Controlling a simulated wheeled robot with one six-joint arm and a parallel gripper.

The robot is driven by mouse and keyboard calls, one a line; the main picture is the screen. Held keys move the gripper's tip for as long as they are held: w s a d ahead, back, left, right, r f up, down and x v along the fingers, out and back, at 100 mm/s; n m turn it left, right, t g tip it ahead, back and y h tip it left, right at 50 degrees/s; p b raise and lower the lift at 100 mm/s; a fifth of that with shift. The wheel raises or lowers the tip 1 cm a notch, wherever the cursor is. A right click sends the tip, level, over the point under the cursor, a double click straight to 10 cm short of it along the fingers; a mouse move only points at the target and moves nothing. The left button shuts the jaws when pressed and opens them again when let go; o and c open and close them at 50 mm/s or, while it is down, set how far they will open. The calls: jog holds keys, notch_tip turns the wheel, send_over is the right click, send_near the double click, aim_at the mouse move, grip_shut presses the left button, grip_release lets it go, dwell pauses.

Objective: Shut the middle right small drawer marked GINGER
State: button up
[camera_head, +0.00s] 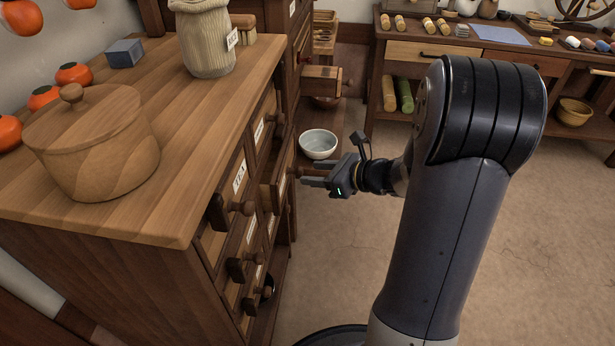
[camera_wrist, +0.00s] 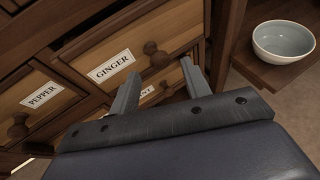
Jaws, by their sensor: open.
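The GINGER drawer (camera_wrist: 115,70) has a wooden front, a white label and a round dark knob (camera_wrist: 155,54). In the head view, a drawer (camera_head: 272,190) just left of my fingers stands partly pulled out from the cabinet, and it appears to be the same one; its label is unreadable there. My gripper (camera_head: 305,173) is open, its fingers pointing at that drawer's front. In the wrist view, my open gripper (camera_wrist: 160,76) has its fingers on either side of and just below the knob. I cannot tell whether they touch the front.
The PEPPER drawer (camera_wrist: 40,95) is left of GINGER. Another labelled drawer below is partly hidden by my fingers. A pale bowl (camera_head: 318,144) stands on a low shelf beyond my gripper. The wooden cabinet top (camera_head: 190,150) holds a lidded pot (camera_head: 95,150). Floor is clear at right.

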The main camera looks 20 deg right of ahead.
jog(key=shift+b+x, duration=0.3)
jog(key=shift+x, duration=1.15)
jog(key=shift+c, duration=0.2)
grip_shut()
